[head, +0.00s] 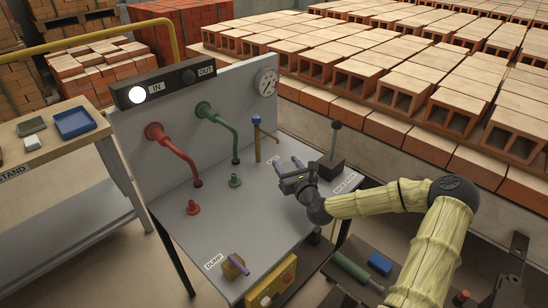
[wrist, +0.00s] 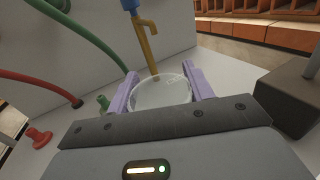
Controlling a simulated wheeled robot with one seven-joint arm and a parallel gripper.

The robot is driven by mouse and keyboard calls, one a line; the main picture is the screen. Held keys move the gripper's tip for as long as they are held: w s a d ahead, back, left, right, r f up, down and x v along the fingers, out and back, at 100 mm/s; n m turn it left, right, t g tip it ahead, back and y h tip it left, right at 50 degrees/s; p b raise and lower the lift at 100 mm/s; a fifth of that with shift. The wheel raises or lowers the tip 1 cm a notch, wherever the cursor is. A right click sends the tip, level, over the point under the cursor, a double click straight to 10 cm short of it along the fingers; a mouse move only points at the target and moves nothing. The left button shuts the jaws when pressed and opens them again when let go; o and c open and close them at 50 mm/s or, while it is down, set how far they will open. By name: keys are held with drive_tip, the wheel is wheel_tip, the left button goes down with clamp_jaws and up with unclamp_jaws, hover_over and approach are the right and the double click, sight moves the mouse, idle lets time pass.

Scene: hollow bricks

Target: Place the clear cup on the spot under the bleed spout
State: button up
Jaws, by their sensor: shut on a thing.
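My gripper (head: 287,165) is over the grey bench top, short of the bleed spout (head: 260,145) and to its right. In the wrist view, its two purple fingers (wrist: 161,82) are shut on the clear cup (wrist: 160,94), whose round rim shows between them. The cup cannot be made out in the head view. The brass spout with a blue top also shows in the wrist view (wrist: 148,38), beyond the cup. The spot under the spout cannot be made out; the cup and gripper cover part of that area in the wrist view.
A dark block with an upright lever (head: 329,166) stands right of my gripper. A red hose (head: 175,150) and a green hose (head: 222,125) hang on the left, above red and green fittings. A purple-handled valve (head: 236,265) is at the front. The bench's middle is clear.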

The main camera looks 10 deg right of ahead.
drive_tip(key=x, duration=1)
drive_tip(key=shift+s, duration=0.15)
drive_tip(key=shift+f, duration=1.75)
drive_tip(key=shift+f, duration=0.1)
drive_tip(key=o, duration=1)
drive_tip(key=shift+c, duration=0.2)
